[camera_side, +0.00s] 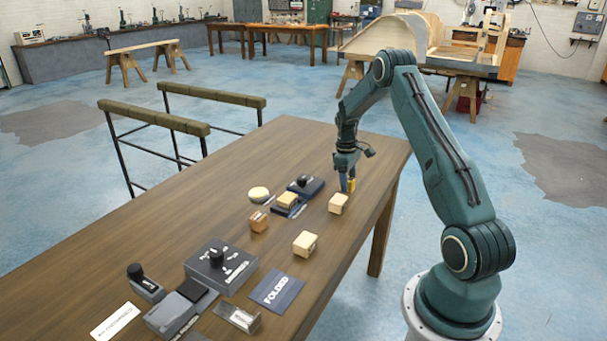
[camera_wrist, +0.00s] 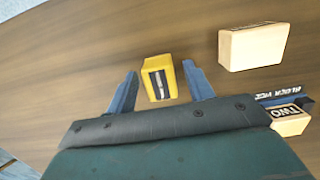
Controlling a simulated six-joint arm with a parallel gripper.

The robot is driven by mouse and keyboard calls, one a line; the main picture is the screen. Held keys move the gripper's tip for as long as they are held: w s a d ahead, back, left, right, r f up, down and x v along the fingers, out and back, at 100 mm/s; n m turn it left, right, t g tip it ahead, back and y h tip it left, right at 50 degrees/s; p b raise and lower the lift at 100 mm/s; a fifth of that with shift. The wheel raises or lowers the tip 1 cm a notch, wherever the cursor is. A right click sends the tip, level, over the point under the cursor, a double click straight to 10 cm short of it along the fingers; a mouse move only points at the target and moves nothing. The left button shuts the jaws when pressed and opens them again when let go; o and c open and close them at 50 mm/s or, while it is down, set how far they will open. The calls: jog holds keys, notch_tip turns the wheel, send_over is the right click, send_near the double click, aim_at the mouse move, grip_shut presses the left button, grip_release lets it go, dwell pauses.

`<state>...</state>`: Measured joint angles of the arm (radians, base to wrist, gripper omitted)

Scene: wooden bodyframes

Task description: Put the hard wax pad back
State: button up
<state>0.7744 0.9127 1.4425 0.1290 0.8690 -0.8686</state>
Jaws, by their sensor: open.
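No label for the hard wax pad is readable, so I cannot tell which thing it is. A round pale-yellow pad (camera_side: 259,194) lies on the table left of the block vice. A small yellow block (camera_wrist: 158,80) with a dark and pale stripe on its face sits between the spread fingers of my gripper (camera_wrist: 160,80). Gaps show on both sides of it. In the side view my gripper (camera_side: 347,188) points down at the table's far right part, with the yellow block (camera_side: 352,185) at its fingertips.
A pale wooden block (camera_side: 338,204) is close to my gripper, also in the wrist view (camera_wrist: 252,46). The block vice (camera_side: 285,211) holds a block marked TWO (camera_wrist: 288,122). More blocks (camera_side: 305,244) (camera_side: 259,221), a dark card marked FOLDED (camera_side: 276,290) and grey fixtures (camera_side: 222,267) stand nearer.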

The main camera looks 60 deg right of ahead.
notch_tip(320, 180, up, 12)
jog(key=w, duration=0.1)
jog(key=shift+w, duration=0.2)
dwell(0.3)
dwell(0.4)
jog(key=s+a+r+t+h, duration=0.1)
jog(key=a+r+t, duration=0.1)
jog(key=a+r, duration=0.75)
jog(key=s+a+r+t, duration=0.1)
jog(key=a+r, duration=0.6)
jog(key=a, duration=0.5)
jog(key=s+a+t+y, duration=0.1)
jog(key=s+a+t, duration=0.3)
jog(key=s+a, duration=1.3)
jog(key=shift+s+a+f, duration=0.15)
jog(key=shift+s+a, duration=0.1)
jog(key=shift+s, duration=0.25)
